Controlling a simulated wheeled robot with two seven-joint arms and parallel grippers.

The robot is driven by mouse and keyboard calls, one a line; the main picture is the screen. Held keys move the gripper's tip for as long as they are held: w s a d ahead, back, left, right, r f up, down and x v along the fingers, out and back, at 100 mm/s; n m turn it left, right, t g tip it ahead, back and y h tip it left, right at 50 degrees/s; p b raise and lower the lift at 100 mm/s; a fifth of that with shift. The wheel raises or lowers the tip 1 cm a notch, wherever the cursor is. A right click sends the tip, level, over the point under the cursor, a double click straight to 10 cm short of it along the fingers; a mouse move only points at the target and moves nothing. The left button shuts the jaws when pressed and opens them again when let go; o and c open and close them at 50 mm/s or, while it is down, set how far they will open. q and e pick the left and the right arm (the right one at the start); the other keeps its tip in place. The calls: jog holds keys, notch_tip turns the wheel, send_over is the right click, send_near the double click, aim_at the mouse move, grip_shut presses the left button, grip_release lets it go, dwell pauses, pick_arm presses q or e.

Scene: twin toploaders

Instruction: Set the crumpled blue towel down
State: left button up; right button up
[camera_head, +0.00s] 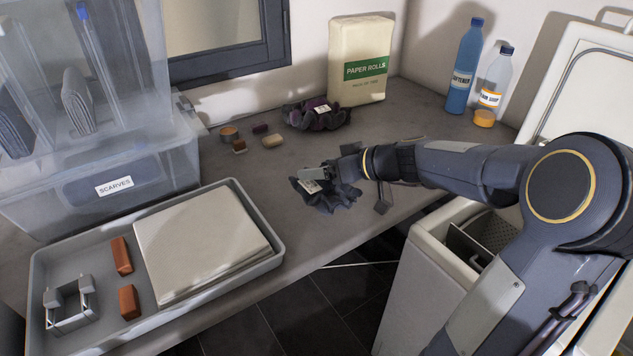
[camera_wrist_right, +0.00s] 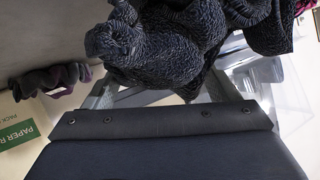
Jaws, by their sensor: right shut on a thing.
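The crumpled dark blue towel (camera_head: 325,196) is at the middle of the grey counter, with a pale label on it, in the head view. My right gripper (camera_head: 318,178) is shut on the towel, its arm coming in from the right. In the right wrist view the towel (camera_wrist_right: 165,50) bunches between the fingers and hides their tips. I cannot tell whether the towel's underside touches the counter. My left gripper is not in view.
A second dark, purplish crumpled cloth (camera_head: 316,114) lies behind, near the paper rolls pack (camera_head: 360,62). Small blocks (camera_head: 272,140) lie to its left. A grey tray (camera_head: 275,262) and scarves bin (camera_head: 120,165) stand left. Bottles (camera_head: 465,68) stand at the back right. The counter's front edge is close.

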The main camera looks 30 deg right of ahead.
jog(key=w+f, duration=0.1)
jog(key=f, duration=0.1)
jog(key=w+f, duration=0.1)
jog(key=w, duration=0.1)
jog(key=shift+d+f, duration=0.15)
jog(key=shift+f, duration=0.2)
notch_tip(320, 180, down, 3)
jog(key=shift+w+f, duration=0.15)
jog(key=shift+f, duration=0.05)
